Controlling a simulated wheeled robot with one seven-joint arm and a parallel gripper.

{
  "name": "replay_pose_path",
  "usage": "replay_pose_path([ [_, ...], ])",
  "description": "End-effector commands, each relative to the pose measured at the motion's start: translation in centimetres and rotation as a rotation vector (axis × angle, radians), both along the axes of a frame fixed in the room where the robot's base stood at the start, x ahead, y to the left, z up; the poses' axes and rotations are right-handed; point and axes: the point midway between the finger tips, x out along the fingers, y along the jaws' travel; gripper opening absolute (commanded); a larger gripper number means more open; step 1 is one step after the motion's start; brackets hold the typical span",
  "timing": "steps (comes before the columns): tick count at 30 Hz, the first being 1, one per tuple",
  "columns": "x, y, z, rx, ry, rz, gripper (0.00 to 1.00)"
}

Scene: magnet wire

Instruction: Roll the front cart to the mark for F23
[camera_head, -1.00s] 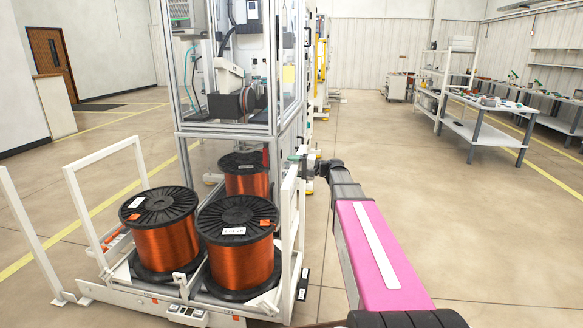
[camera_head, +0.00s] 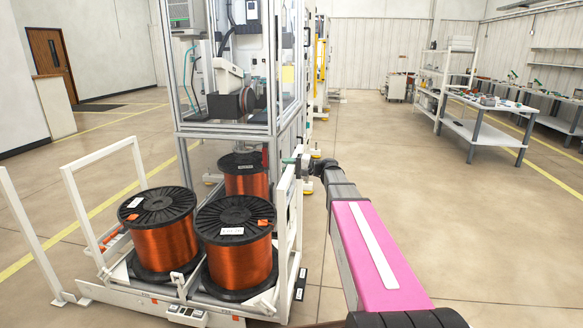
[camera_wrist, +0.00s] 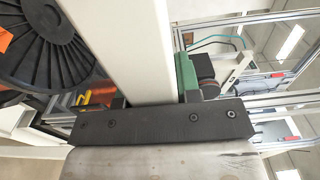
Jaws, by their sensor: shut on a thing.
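The front cart (camera_head: 140,290) is a white low frame with upright rails at its left and right ends. My gripper (camera_head: 297,163) is at the top of the cart's right-hand rail (camera_head: 286,215). In the wrist view my gripper (camera_wrist: 155,97) is shut on the pale rail (camera_wrist: 128,50), which passes between its fingers. A black spool flange (camera_wrist: 45,45) shows to the left there. I cannot make out the mark for F23.
A glass-walled machine (camera_head: 230,90) stands right behind the cart. A workbench (camera_head: 490,125) and shelving stand at the far right. The floor on the right (camera_head: 480,230) is open. A white rail frame (camera_head: 30,235) stands at the left edge.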

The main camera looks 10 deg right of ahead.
Motion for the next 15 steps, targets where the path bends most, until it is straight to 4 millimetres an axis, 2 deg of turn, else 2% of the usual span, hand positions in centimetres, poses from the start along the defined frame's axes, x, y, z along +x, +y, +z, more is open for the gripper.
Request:
replay_pose_path([
  [1,0.6,1.6,0.0,0.001,0.0,0.008,0.0],
  [15,4.0,11.8,0.0,0.001,0.0,0.009,0.0],
])
